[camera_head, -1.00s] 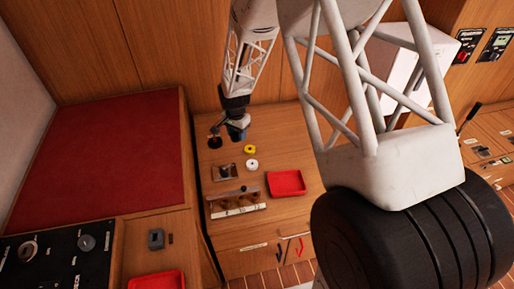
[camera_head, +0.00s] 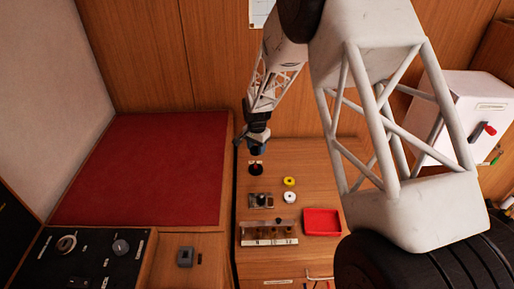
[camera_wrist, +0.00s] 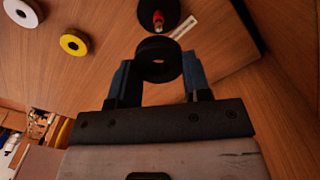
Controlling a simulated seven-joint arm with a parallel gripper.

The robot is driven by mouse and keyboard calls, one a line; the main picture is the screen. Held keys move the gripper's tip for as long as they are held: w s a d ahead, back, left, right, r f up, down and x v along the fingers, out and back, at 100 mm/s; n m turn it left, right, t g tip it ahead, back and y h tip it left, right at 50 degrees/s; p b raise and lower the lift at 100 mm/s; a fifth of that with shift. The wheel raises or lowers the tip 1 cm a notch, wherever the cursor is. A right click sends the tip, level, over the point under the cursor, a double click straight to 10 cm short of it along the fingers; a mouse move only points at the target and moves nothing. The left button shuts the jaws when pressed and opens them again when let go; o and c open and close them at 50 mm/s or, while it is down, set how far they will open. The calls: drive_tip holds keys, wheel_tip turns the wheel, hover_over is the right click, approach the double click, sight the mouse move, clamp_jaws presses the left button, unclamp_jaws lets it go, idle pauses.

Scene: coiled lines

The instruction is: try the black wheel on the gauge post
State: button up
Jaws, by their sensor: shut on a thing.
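The black wheel (camera_wrist: 159,57) is a thick black ring with a hole, held between the two blue fingers of my gripper (camera_wrist: 158,80) in the wrist view. The gauge post (camera_wrist: 158,20) is a short post with a red part on a round black base, just beyond the wheel and apart from it in that picture. In the head view my gripper (camera_head: 257,149) is over the wooden counter, close to the gauge post (camera_head: 256,166). The wheel cannot be made out clearly there.
A yellow wheel (camera_head: 289,181) and a white wheel (camera_head: 290,197) lie on the counter beside a metal block with a dark knob (camera_head: 260,200). A wooden rack (camera_head: 268,236) and a red tray (camera_head: 322,221) are nearer. A pale label (camera_wrist: 185,26) lies by the post.

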drive_tip(key=shift+f, duration=0.2)
drive_tip(key=shift+f, duration=2.1)
drive_tip(key=shift+f, duration=1.4)
drive_tip(key=o, duration=1)
drive_tip(key=shift+r, duration=0.15)
drive_tip(key=shift+r, duration=2.85)
drive_tip(key=shift+r, duration=3.9)
